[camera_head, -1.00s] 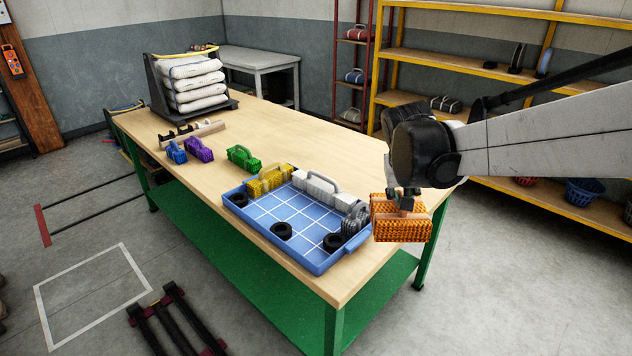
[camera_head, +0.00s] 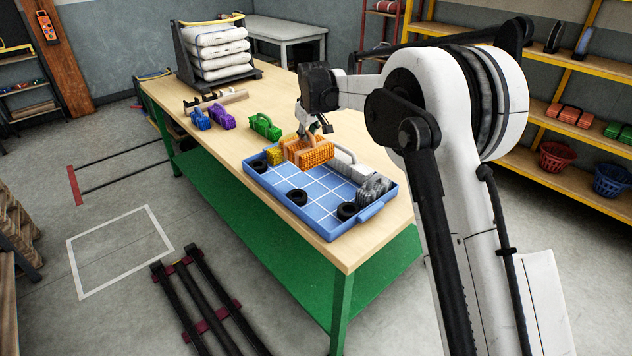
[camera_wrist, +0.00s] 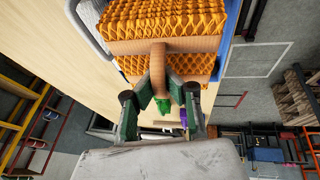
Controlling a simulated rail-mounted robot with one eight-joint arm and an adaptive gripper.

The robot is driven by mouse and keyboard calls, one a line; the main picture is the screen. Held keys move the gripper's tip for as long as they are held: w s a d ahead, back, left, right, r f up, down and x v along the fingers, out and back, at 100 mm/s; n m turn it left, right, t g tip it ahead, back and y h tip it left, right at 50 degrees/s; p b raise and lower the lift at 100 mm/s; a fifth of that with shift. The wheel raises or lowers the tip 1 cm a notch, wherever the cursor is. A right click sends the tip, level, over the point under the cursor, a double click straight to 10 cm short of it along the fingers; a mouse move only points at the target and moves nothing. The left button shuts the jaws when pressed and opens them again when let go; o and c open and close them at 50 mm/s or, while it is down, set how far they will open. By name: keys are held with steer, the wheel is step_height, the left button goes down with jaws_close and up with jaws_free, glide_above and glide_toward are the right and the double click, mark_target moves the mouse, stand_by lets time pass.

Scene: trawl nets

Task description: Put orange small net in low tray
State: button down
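The orange small net (camera_head: 308,152) is a woven orange block with a tan handle. My gripper (camera_head: 318,130) is shut on its handle and holds it over the back part of the blue low tray (camera_head: 330,231). In the wrist view the orange net (camera_wrist: 160,25) fills the top, with its handle between the fingers of my gripper (camera_wrist: 158,85). The tray has a white grid floor. It holds black rings (camera_head: 297,197), a grey net (camera_head: 374,188), a white net (camera_head: 350,170) and a yellow net (camera_head: 275,156), partly hidden. I cannot tell whether the orange net touches anything below.
Green (camera_head: 265,126), purple (camera_head: 221,116) and blue (camera_head: 200,119) nets stand on the wooden table (camera_head: 385,232) beyond the tray. The tray's middle floor is clear.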

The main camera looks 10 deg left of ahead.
mark_target(299, 140)
steer(key=a, duration=0.1)
steer(key=w+a+f, duration=0.1)
steer(key=shift+a+n, duration=0.3)
steer(key=shift+f, duration=0.2)
steer(key=shift+s+d+f, duration=0.4)
steer(key=shift+d+f, duration=1.4)
steer(key=shift+d, duration=0.05)
steer(key=shift+s+d+f, duration=0.4)
steer(key=shift+d+f, duration=1.4)
steer(key=shift+s+d+f, duration=0.4)
steer(key=shift+d+f, duration=1.4)
steer(key=shift+d, duration=0.05)
steer(key=shift+f, duration=0.1)
steer(key=c, duration=2.3)
jaws_free()
steer(key=o, duration=0.4)
